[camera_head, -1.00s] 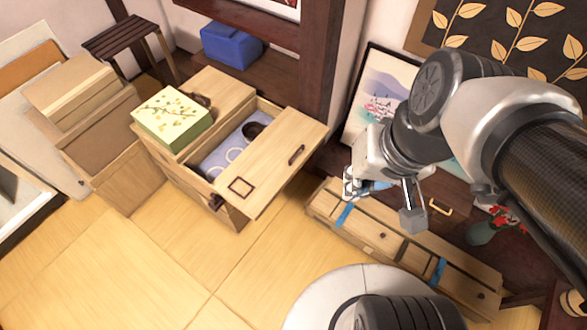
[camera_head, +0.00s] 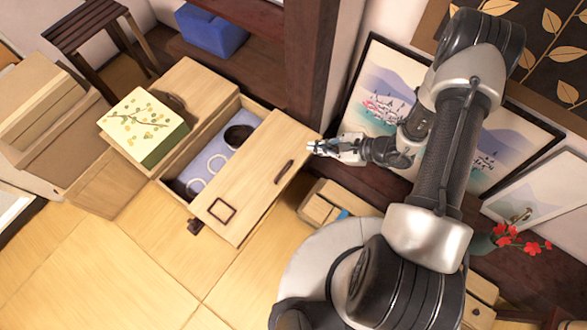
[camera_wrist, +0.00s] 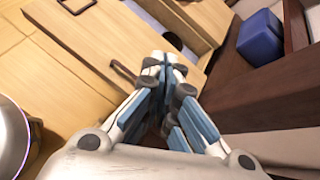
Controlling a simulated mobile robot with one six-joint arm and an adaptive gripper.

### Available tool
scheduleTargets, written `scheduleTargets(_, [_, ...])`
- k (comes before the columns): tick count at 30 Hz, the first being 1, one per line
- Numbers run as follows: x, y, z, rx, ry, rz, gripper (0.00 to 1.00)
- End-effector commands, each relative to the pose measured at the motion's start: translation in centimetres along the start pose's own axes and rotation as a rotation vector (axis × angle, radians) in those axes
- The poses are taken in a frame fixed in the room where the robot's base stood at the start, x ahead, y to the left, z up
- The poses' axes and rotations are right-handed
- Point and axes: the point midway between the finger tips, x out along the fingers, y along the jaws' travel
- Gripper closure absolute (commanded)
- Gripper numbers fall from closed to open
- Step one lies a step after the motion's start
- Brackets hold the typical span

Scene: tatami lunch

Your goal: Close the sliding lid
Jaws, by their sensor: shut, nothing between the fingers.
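The sliding lid (camera_head: 254,185) is a flat light-wood panel with a dark slot handle and a dark square mark. It sits slid to the right on the wooden box (camera_head: 175,189), overhanging its right side. The middle of the box is uncovered and shows a lilac lining with pale rings and dark round things. My gripper (camera_head: 312,147) is shut and empty, at the lid's far right end. In the wrist view my gripper (camera_wrist: 166,58) is close to the lid (camera_wrist: 100,48), near its slot handle; I cannot tell whether they touch.
A green floral box (camera_head: 145,127) rests on the left part of the wooden box. A dark wooden post (camera_head: 309,65) rises behind my gripper. A blue box (camera_head: 211,32) stands on a dark shelf. A slatted wooden crate (camera_head: 325,203) lies right of the lid.

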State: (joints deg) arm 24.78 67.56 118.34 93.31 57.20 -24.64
Motion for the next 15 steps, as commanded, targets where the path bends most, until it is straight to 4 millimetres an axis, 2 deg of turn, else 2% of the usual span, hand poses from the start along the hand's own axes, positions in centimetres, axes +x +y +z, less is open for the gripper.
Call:
scheduleTargets(1, [1.1, 1.7, -2.7, 0.088, 0.014, -0.027, 1.0])
scheduleTargets(3, [2.3, 3.5, -5.8, 0.187, 0.04, -0.07, 1.0])
scheduleTargets(6, [3.6, 6.2, -9.4, 0.302, 0.079, -0.118, 1.0])
scheduleTargets(10, [4.7, 9.0, -12.3, 0.399, 0.118, -0.155, 1.0])
scheduleTargets(15, [5.5, 10.4, -13.8, 0.444, 0.14, -0.172, 1.0])
